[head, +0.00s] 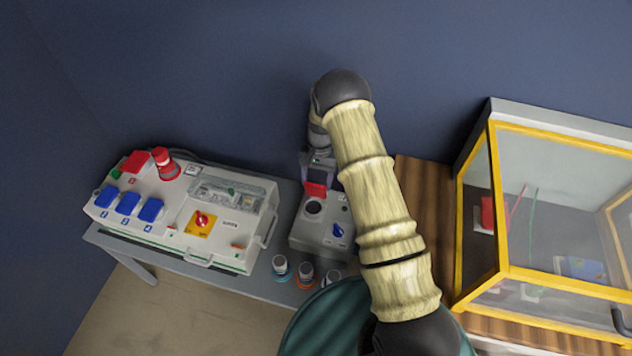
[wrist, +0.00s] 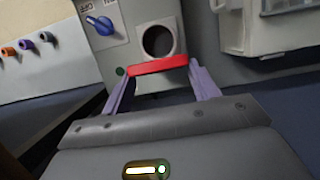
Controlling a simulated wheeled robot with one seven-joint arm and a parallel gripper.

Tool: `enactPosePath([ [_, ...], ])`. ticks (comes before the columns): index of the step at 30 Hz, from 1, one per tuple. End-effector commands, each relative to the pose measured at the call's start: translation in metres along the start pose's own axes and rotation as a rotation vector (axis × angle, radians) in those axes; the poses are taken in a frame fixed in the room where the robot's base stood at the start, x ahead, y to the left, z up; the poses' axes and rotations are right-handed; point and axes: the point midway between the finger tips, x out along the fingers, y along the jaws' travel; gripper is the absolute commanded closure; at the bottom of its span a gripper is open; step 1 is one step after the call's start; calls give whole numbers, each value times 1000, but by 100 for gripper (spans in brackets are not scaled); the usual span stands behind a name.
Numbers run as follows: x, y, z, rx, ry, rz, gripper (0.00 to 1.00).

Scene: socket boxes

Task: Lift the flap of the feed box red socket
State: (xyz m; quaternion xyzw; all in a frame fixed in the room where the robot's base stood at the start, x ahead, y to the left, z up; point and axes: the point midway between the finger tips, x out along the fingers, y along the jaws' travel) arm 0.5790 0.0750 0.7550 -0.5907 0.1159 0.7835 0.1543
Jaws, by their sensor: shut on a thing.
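The feed box (head: 318,240) is a light grey box on the grey bench, with a blue rotary switch (head: 338,230) on its face. Its red flap (head: 316,189) stands raised, and the round dark socket opening (head: 313,207) shows uncovered in front of it. In the wrist view the flap (wrist: 160,66) is a red bar seen nearly edge-on, beside the open socket (wrist: 158,40). My gripper (head: 317,180) is at the flap from the wall side. Its two lavender fingers (wrist: 161,70) are shut on the flap's two ends.
A larger socket box (head: 185,215) with blue flaps and a red plug (head: 165,163) stands to the left. Several loose round connectors (head: 280,266) sit at the bench's front. A yellow-framed glass case (head: 500,200) stands on a wooden table to the right. The dark wall is close behind.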

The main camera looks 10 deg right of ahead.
Motion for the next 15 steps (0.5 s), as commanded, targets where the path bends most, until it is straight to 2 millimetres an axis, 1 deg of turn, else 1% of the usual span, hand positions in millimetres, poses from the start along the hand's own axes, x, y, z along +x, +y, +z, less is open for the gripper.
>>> enactPosePath([
  [1,0,3,-5,3,14,2,81],
  [10,0,4,-5,4,12,3,81],
  [11,1,4,-5,4,12,3,39],
  [13,1,3,-4,4,11,2,25],
  [14,1,3,-4,3,10,2,23],
  [15,1,3,-4,3,9,2,23],
])
